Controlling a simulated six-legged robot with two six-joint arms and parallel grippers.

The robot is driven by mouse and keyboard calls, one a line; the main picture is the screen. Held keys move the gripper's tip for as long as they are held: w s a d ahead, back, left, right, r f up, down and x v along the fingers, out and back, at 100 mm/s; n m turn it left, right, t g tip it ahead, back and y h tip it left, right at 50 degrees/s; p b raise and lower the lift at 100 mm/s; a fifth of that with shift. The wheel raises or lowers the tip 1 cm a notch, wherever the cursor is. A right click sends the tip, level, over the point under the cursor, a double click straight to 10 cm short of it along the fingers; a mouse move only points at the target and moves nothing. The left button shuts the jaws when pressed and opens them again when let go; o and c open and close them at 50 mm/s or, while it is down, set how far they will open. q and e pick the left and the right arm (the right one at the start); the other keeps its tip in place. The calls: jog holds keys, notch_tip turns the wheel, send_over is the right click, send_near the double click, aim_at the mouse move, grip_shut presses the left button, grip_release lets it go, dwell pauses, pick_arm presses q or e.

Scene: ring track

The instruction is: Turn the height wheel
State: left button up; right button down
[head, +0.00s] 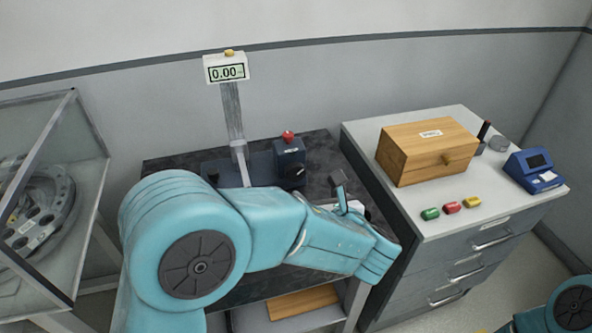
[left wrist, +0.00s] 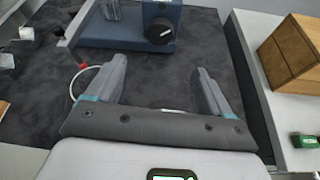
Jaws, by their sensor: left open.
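A black knob with a white mark (head: 296,171) sits on the front of a blue box on the measuring stand; it also shows at the top of the left wrist view (left wrist: 159,31). I cannot tell whether this knob is the height wheel; a small dark round part (head: 212,176) is left of the column. My left gripper (left wrist: 160,70) is open and empty over the dark bench top, its fingers apart and pointing towards the knob without touching it. In the head view my left gripper (head: 338,182) is partly hidden behind my arm. My right gripper is out of view.
The stand's column (head: 233,115) carries a display (head: 226,72) reading 0.00. A red button (head: 288,136) tops the blue box. A glass case (head: 85,150) stands left.

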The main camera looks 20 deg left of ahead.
aim_at(296, 174)
pick_arm(q)
jog(key=p+x, duration=0.1)
jog(key=x, duration=1.3)
jog(key=shift+w+a+f+p, duration=0.1)
jog(key=shift+a+f+p, duration=0.1)
jog(key=shift+p, duration=0.1)
jog(key=shift+r, duration=0.1)
jog(key=c, duration=1)
jog(key=shift+c, duration=0.2)
